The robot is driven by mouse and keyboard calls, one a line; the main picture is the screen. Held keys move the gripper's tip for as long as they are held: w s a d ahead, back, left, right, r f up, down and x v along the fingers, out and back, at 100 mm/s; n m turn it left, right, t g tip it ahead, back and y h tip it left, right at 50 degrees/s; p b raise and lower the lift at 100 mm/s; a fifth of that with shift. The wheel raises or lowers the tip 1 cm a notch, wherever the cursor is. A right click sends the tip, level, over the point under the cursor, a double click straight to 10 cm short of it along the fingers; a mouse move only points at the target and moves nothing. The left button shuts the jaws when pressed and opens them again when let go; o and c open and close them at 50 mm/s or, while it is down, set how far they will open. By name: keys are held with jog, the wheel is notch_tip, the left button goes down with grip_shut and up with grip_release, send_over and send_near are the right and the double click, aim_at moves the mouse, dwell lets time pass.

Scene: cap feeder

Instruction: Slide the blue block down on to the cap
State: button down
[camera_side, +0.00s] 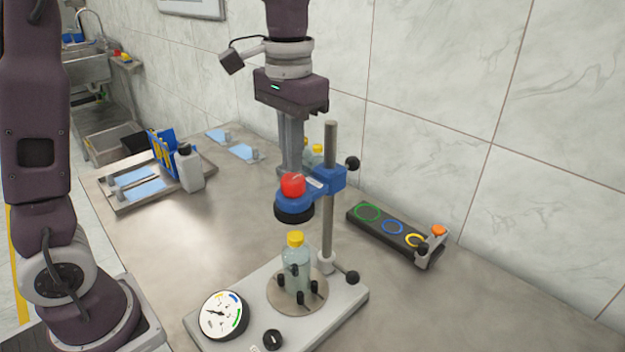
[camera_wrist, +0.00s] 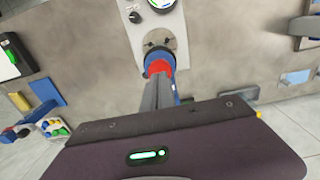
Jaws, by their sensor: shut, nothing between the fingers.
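The blue block (camera_side: 331,177) sits on an upright grey post (camera_side: 328,215), its arm reaching left to a round blue head with a black underside (camera_side: 293,213). A red knob (camera_side: 292,184) tops the head; it also shows in the wrist view (camera_wrist: 158,68). Below the head, a clear bottle (camera_side: 297,265) with a yellow cap (camera_side: 295,239) stands upright between black pegs. A clear gap separates head and cap. My gripper (camera_side: 290,172) is shut and empty, pointing down, its fingertips at or just behind the red knob; contact cannot be told.
The grey base plate (camera_side: 350,298) carries a round dial (camera_side: 223,314) and a black knob (camera_side: 272,339). Black side knobs stick out from the post. A dark panel with coloured rings (camera_side: 392,227) lies at right. A white bottle (camera_side: 189,168) and rack stand at left.

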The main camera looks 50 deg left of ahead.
aim_at(293, 178)
jog(key=shift+f, duration=0.1)
jog(key=shift+f, duration=3.45)
jog(key=shift+r, duration=0.1)
notch_tip(293, 178, up, 7)
jog(key=shift+f, duration=0.1)
